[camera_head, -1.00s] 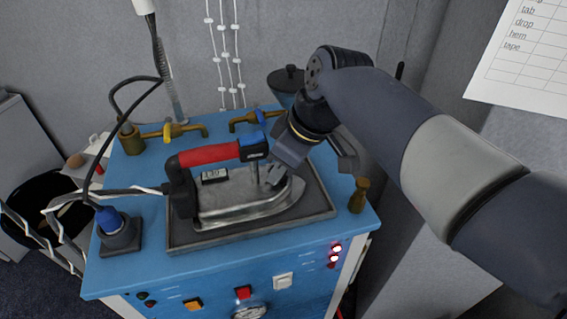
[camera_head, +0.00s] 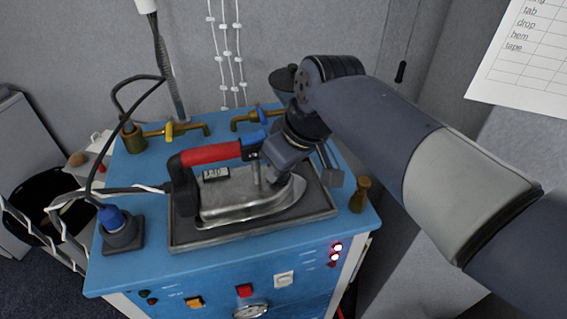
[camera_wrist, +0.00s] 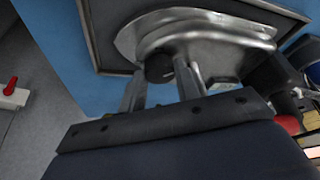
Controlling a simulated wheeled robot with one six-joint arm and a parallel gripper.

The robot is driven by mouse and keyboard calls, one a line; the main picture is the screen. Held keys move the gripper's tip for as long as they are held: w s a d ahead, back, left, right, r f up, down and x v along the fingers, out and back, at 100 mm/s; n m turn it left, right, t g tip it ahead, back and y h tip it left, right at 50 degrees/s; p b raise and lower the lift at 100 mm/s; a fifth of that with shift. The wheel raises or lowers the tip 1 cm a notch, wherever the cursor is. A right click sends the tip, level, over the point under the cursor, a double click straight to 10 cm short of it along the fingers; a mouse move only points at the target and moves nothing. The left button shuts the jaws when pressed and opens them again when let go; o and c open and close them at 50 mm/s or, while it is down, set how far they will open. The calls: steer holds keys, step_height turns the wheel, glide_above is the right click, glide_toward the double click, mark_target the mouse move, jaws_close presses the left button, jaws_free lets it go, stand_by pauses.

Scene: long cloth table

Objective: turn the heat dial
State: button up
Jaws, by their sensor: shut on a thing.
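The iron (camera_head: 236,204), with a silver body and red handle (camera_head: 210,154), sits on a dark tray (camera_head: 312,205) on the blue station. A small display (camera_head: 215,174) on it shows a number too small to read surely. In the wrist view the iron's silver body (camera_wrist: 215,50) fills the top. The heat dial (camera_wrist: 158,67) is a dark round knob on the iron, between my fingertips. My gripper (camera_wrist: 160,82) is shut on it. In the head view my gripper (camera_head: 265,180) reaches down over the iron's right part and hides the dial.
Brass taps (camera_head: 172,131) stand at the station's back, and a brass piece (camera_head: 360,194) at its right corner. A cable (camera_head: 120,189) runs left from the iron. A blue-topped plug (camera_head: 117,230) stands at the left. Buttons (camera_head: 244,290) and lit red lamps (camera_head: 336,252) are on the front.

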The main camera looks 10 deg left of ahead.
steer(key=o, duration=1)
steer(key=v, duration=1)
steer(key=shift+r, duration=0.4)
